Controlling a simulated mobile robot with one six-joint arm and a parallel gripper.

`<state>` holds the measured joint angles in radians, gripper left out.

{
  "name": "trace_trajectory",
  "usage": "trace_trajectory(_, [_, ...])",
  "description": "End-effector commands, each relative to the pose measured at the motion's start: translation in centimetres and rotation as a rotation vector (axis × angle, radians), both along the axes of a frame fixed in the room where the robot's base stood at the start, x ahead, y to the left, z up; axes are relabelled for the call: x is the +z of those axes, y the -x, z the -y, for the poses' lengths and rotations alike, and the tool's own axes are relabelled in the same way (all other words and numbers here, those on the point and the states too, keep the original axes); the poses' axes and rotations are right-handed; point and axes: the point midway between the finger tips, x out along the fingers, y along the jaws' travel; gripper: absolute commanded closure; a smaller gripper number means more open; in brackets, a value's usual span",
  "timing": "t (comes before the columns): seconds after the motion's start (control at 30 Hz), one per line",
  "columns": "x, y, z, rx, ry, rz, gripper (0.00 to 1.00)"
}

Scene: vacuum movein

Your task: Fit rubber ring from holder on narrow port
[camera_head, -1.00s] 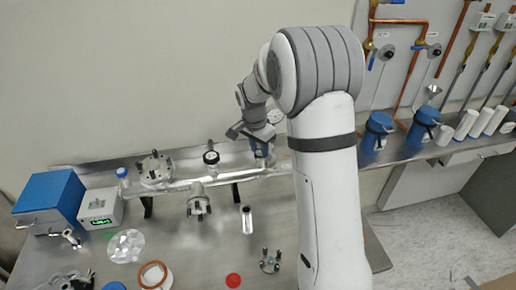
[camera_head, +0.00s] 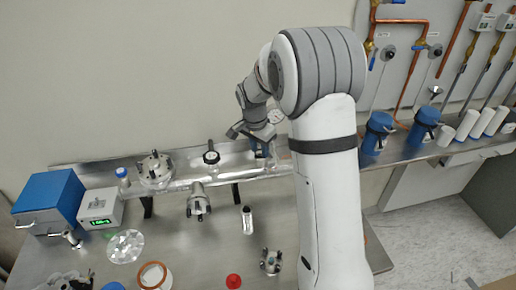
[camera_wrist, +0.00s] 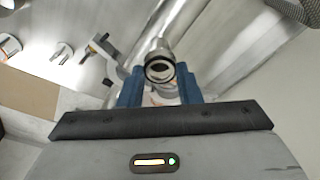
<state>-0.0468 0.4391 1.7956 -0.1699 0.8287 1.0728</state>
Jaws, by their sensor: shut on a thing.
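My gripper (camera_wrist: 160,83) has its blue fingers on both sides of a dark rubber ring (camera_wrist: 160,78), shut on it. The ring lies at the round open end of a metal port (camera_wrist: 158,52) on the steel pipe. From this angle I cannot tell whether it sits around the port or just in front of it. In the head view my gripper (camera_head: 262,153) is at the right end of the pipe, partly hidden by my arm. I cannot pick out the ring's holder.
The steel pipe (camera_head: 232,178) runs along the back of the bench, with a flanged port (camera_head: 198,203) facing forward. A blue box (camera_head: 48,198) and a grey meter (camera_head: 101,207) stand at left. A brown ring (camera_head: 152,275), a red cap (camera_head: 233,281) and small parts lie in front.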

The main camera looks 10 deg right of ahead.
Motion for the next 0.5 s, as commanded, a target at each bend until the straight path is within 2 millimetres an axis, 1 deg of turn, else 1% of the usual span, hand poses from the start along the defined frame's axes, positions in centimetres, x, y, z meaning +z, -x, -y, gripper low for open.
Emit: trace_trajectory(0.5, [-0.31, 0.00, 0.06, -0.001, 0.000, 0.000, 0.86])
